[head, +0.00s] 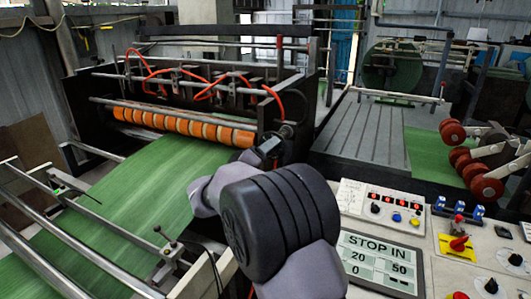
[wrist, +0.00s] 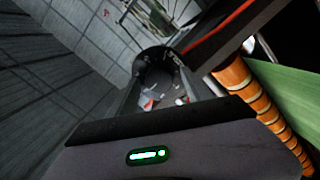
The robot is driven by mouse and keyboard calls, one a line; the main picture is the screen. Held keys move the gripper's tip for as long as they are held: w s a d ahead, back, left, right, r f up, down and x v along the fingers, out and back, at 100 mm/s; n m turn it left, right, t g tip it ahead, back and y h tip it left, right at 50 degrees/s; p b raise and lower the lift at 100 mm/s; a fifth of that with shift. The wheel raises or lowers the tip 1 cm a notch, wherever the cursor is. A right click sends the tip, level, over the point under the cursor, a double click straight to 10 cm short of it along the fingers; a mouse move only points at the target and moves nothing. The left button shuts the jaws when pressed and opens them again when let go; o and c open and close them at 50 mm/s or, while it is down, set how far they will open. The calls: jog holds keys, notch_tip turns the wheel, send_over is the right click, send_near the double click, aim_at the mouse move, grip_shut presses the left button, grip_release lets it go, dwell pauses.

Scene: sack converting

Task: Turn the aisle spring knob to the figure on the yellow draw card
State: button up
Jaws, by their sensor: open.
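My gripper (head: 270,149) is raised in front of the roller machine, beyond my dark wrist, and is open. In the wrist view its body fills the bottom, with a green light; its fingertips are not clear there. I cannot tell which knob is the aisle spring knob. All are well apart from my gripper. I cannot make out a yellow draw card with a figure.
Orange rollers (head: 183,124) and green sheet (head: 130,185) lie left of my arm. A sign (head: 380,262) reads "STOP IN" with 20, 50 and 0. A button box (head: 380,208) stands behind it. Metal rails (head: 75,240) cross the lower left.

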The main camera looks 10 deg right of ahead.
jog(key=shift+c, duration=0.2)
grip_shut()
jog(key=m+y+b, duration=0.1)
jog(key=m+b, duration=0.1)
jog(key=m, duration=0.7)
jog(key=m+y+b, duration=0.1)
jog(key=m+b, duration=0.2)
jog(key=m, duration=0.6)
jog(key=shift+s+d+r, duration=0.1)
jog(key=shift+s+d, duration=0.05)
jog(key=shift+d, duration=0.05)
jog(key=shift+m, duration=0.4)
dwell(0.3)
